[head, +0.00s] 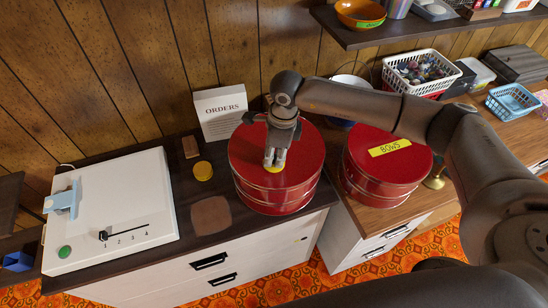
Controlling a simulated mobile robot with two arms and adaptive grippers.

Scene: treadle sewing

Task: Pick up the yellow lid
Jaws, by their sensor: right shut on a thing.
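My right gripper (275,165) points down over the left red tin (300,150). It is shut on the yellow lid (275,169), of which only a small rounded part shows between and below the fingertips. I cannot tell whether the lid touches the tin's top or is just above it. A second small round yellow thing (203,171) stands on the dark counter, left of the tin. My left gripper is not in view.
A white box with a slider and green button (115,215) fills the counter's left. An ORDERS card (221,112) stands behind. A red tin labelled BOWS (388,165) is at the right. Baskets (422,73) stand farther back under a shelf (385,32). A brown square patch (211,215) lies in front.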

